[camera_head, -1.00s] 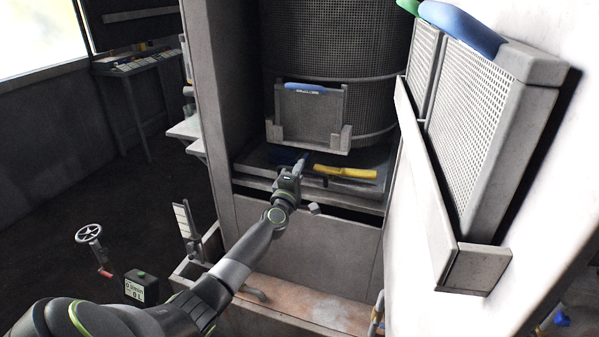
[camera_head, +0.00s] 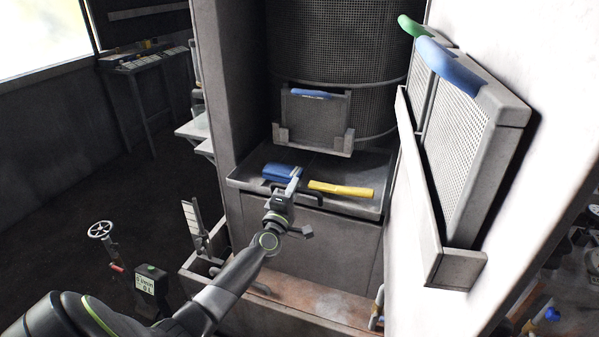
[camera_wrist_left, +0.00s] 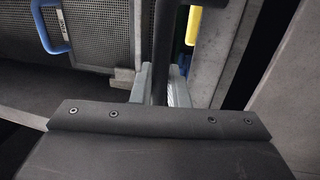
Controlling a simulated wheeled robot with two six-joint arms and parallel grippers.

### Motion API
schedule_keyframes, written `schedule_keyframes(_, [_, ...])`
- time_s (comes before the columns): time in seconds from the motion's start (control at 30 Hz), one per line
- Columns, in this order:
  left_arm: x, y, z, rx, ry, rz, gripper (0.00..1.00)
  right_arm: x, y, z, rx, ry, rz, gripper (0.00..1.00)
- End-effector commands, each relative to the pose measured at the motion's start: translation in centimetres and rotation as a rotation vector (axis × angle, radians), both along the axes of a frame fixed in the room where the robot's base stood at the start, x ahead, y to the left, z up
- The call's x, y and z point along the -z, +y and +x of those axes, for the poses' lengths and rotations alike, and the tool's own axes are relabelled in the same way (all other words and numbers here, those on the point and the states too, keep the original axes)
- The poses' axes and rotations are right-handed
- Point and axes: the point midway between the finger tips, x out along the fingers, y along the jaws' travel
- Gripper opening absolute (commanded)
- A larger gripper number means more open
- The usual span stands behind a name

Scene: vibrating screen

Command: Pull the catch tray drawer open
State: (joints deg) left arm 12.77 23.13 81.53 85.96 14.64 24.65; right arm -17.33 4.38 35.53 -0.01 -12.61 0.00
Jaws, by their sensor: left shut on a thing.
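The catch tray drawer (camera_head: 350,207) sticks out from the machine below the mesh cylinder, with its shallow grey inside showing. A blue-handled item (camera_head: 282,171) and a yellow-handled item (camera_head: 340,189) lie in it. My left gripper (camera_head: 291,189) is at the middle of the drawer's front edge, shut on the drawer handle. In the left wrist view the handle (camera_wrist_left: 165,45) shows as a dark bar running between the fingertips (camera_wrist_left: 158,85). The gripper covers part of the handle in the head view. My right gripper is not in view.
A panel with a blue handle (camera_head: 312,94) stands above the tray. Framed screens (camera_head: 460,135) hang in a rack on the white wall at right. An open trough (camera_head: 310,298) lies below the drawer. A handwheel (camera_head: 100,230) and small display box (camera_head: 148,287) stand at left.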

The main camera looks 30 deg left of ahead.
Motion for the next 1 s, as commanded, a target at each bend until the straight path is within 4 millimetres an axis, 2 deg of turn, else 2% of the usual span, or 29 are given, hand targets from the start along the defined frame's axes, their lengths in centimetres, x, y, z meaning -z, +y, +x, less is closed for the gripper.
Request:
schedule_keyframes(0.03, [-0.4, -0.4, -1.5, 0.000, 0.006, -0.002, 0.00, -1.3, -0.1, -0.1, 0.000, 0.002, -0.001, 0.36])
schedule_keyframes(0.13, [-0.3, -1.0, -4.1, 0.000, 0.005, -0.001, 0.00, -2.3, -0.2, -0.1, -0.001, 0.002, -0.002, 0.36])
schedule_keyframes(0.3, [-0.1, -1.9, -8.2, -0.001, 0.005, -0.002, 0.00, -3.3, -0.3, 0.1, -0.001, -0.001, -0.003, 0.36])
schedule_keyframes(0.5, [0.0, -2.8, -11.8, -0.001, 0.003, -0.002, 0.00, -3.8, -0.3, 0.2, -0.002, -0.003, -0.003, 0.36])
schedule_keyframes(0.7, [0.0, -3.3, -13.8, 0.000, 0.002, -0.001, 0.00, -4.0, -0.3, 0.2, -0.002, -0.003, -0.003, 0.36])
schedule_keyframes(1.0, [0.1, -3.5, -14.6, 0.001, 0.002, 0.000, 0.00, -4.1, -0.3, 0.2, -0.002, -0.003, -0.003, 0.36])
